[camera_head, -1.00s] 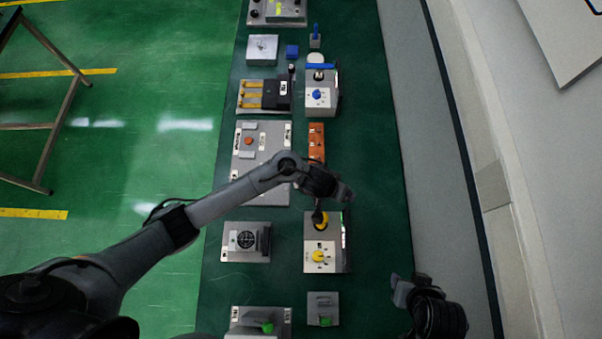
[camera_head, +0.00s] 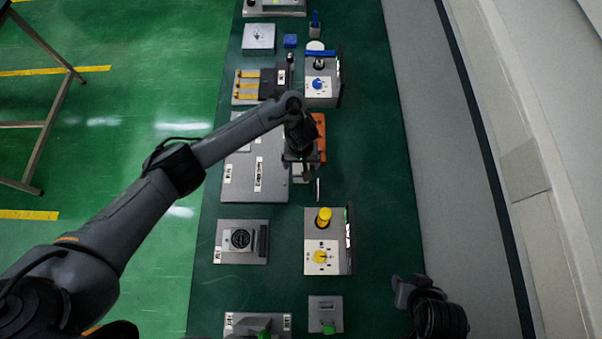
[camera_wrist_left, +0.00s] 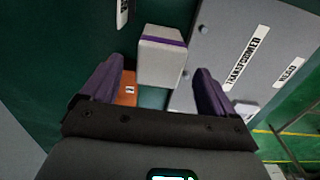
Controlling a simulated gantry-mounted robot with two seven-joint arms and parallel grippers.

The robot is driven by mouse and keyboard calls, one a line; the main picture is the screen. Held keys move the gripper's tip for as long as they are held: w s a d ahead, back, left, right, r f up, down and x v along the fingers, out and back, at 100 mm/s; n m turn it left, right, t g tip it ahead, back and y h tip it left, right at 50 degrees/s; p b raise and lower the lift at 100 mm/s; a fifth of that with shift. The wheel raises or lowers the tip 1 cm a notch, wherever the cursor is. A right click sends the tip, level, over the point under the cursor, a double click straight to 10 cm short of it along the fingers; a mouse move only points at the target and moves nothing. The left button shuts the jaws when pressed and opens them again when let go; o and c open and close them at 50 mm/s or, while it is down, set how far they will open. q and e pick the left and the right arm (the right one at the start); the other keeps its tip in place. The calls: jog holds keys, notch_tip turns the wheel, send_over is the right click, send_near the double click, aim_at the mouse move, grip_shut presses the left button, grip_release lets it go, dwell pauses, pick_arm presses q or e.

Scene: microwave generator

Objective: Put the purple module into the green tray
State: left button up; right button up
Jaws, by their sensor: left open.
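A pale grey block with a purple stripe, which I take as the purple module (camera_wrist_left: 160,62), shows in the left wrist view. My left gripper (camera_wrist_left: 157,78) is open, with its dark purple-tinted fingers on either side of the block in the picture; contact is not visible. In the head view my left gripper (camera_head: 302,168) points down beside the large grey transformer panel (camera_head: 245,178) and hides most of what is under it. My right gripper (camera_head: 402,291) is at the lower right, away from the equipment. I cannot make out a green tray in these views.
An orange part (camera_head: 320,138) lies just beyond the left gripper. A grey box with a yellow knob and yellow button (camera_head: 343,262) stands nearer. Two grey units with green knobs (camera_head: 325,305) are at the bottom. The dark green table's right side (camera_head: 376,200) is clear.

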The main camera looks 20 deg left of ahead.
aim_at(301, 166)
pick_arm(q)
jog(key=shift+f+b, duration=1.7)
jog(key=shift+f, duration=1.45)
jog(key=c, duration=1.2)
jog(key=shift+c, duration=0.6)
jog(key=shift+r, duration=0.15)
